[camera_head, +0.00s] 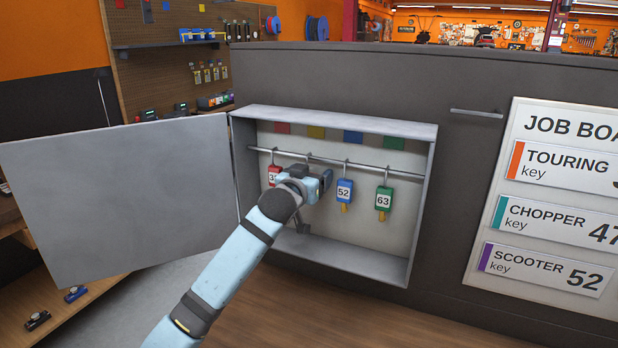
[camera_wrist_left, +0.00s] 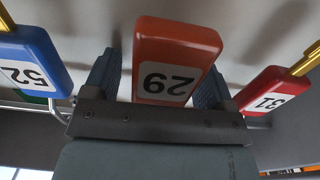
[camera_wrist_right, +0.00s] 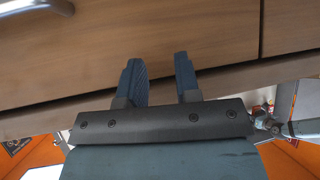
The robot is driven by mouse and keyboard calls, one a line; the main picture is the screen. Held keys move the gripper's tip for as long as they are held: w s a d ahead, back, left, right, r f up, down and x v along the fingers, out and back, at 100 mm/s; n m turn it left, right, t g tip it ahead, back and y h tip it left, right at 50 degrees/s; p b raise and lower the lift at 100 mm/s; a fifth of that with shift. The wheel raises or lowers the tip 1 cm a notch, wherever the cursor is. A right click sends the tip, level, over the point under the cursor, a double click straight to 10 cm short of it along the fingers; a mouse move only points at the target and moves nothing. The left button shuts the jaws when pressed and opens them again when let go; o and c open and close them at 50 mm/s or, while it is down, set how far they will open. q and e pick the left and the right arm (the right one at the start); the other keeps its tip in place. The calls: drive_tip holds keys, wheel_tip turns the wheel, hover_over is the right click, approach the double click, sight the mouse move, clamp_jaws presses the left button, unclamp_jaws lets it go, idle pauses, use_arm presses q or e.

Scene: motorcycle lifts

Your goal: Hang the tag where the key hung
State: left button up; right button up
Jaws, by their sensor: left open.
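An orange tag (camera_wrist_left: 178,50) marked 29 is between the fingers of my left gripper (camera_head: 314,184) in the left wrist view. The fingers are open, one on each side of it. In the head view my gripper hides this tag, at the rail between the red and blue tags. The red tag (camera_head: 273,175), reading 31 in the left wrist view (camera_wrist_left: 268,92), hangs to its left. The blue 52 tag (camera_head: 344,192) and green 63 tag (camera_head: 384,200) hang to its right. My right gripper (camera_wrist_right: 158,62) is open and empty, facing wooden drawer fronts.
The grey cabinet (camera_head: 425,190) has a rail (camera_head: 365,168) with hooks and coloured squares above. Its door (camera_head: 115,200) stands open to the left. The cabinet floor below the tags is free. A job board (camera_head: 560,130) is at the right, listing Chopper 47 and Scooter 52.

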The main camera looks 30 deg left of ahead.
use_arm(q)
drive_tip(key=s+b, duration=0.2)
drive_tip(key=s, duration=1.1)
drive_tip(key=shift+s+d, duration=0.4)
use_arm(e)
wheel_tip(320, 180, down, 2)
drive_tip(key=shift+f, duration=0.2)
use_arm(q)
drive_tip(key=shift+s+f, duration=0.1)
use_arm(e)
drive_tip(key=shift+s, duration=0.15)
